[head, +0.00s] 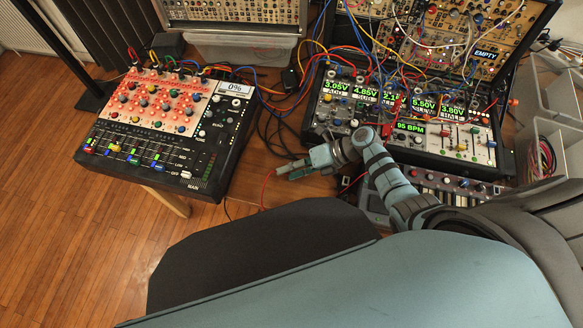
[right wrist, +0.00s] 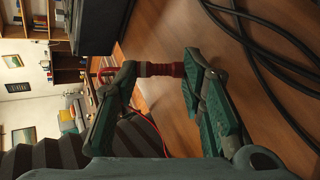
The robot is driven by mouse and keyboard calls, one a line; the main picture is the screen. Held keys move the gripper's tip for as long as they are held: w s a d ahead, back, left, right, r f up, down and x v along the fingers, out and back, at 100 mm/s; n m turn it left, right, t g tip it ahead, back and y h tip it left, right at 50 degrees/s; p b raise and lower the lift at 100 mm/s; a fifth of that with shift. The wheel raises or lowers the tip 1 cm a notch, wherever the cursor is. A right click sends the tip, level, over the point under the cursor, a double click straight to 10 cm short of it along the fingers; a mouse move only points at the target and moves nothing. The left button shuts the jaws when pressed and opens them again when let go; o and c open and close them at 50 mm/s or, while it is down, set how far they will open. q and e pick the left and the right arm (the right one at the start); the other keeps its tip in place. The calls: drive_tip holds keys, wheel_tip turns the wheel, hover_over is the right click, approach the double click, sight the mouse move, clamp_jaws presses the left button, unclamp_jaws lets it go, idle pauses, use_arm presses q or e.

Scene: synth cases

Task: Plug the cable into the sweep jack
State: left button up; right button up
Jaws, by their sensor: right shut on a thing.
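My right gripper (head: 290,170) is over the wooden table between the mixer and the synth case. In the right wrist view its two fingers (right wrist: 160,70) are shut on a red cable plug with a grey band (right wrist: 165,70), which lies across between the fingertips. A thin red cable (right wrist: 151,122) hangs below it; it also shows in the head view (head: 265,187). The synth case (head: 405,155) with many jacks and green displays stands to the right of the gripper, apart from the plug. I cannot tell which jack is sweep. My left gripper does not show.
A black mixer (head: 215,170) with colored knobs stands at the left. Black cables (right wrist: 265,50) lie on the table near the gripper. Patch cables hang over the synth case. A keyboard (head: 455,186) lies in front of it; clear bins (head: 535,105) stand at the right.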

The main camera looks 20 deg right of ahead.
drive_tip(key=o, duration=0.9)
drive_tip(key=shift+r, duration=0.1)
